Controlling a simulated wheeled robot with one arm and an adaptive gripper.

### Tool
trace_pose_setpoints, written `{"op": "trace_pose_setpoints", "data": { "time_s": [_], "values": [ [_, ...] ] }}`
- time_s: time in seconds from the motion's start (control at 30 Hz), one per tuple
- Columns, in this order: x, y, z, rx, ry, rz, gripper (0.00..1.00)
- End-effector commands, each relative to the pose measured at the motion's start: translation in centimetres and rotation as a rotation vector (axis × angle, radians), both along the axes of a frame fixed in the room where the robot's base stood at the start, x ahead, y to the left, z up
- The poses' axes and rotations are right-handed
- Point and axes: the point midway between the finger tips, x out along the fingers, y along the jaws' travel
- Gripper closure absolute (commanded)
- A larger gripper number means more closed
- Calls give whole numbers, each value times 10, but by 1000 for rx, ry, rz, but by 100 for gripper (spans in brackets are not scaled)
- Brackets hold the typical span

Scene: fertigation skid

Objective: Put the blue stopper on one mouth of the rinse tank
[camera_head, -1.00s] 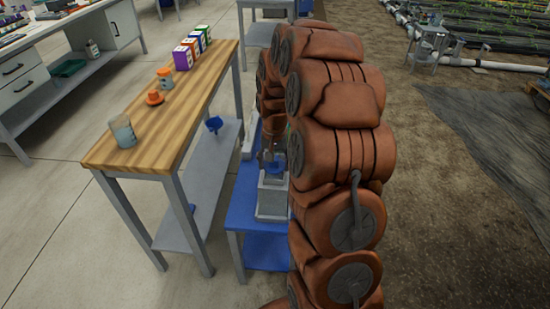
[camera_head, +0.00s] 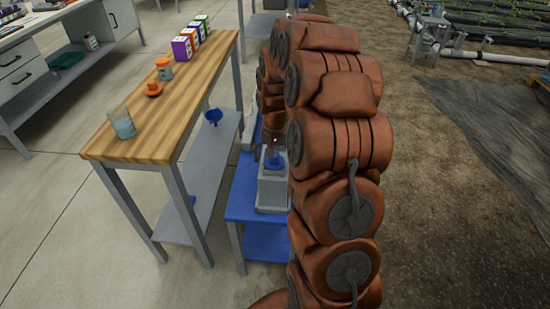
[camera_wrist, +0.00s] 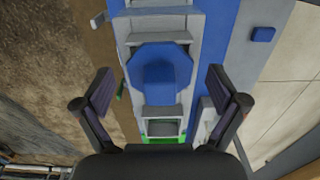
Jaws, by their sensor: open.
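The blue stopper (camera_wrist: 160,68) has a faceted, wide flange and a raised middle. In the wrist view it lies over the grey rinse tank (camera_wrist: 167,27), between my open fingers and apart from both. In the head view the stopper (camera_head: 274,162) shows on top of the grey tank (camera_head: 272,190), partly hidden by my arm. The mouth under the stopper is covered from view, so I cannot tell how deep it sits. A square opening (camera_wrist: 163,128) shows below the stopper in the wrist view. My gripper (camera_wrist: 160,92) is open and empty above it.
The tank stands on a blue bench (camera_head: 243,200). To its left is a wooden table (camera_head: 160,115) with a glass beaker (camera_head: 122,125), an orange-capped jar (camera_head: 164,70) and several coloured boxes.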

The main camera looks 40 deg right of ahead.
Motion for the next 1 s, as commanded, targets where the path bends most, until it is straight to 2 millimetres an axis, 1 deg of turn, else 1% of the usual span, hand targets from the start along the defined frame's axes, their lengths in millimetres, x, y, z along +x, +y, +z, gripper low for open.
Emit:
{"op": "trace_pose_setpoints", "data": {
  "time_s": [0.27,0.37,0.47,0.7,0.8,0.9,1.0],
  "values": [
    [0,0,1,0,0,0,3],
    [0,0,7,-1,-2,0,3],
    [0,0,19,-1,-1,0,3],
    [1,-1,66,-2,-7,0,3],
    [0,0,83,-1,-3,1,3],
    [1,-1,99,-2,-6,1,3],
    [0,-1,110,-1,-1,1,3]
  ]
}}
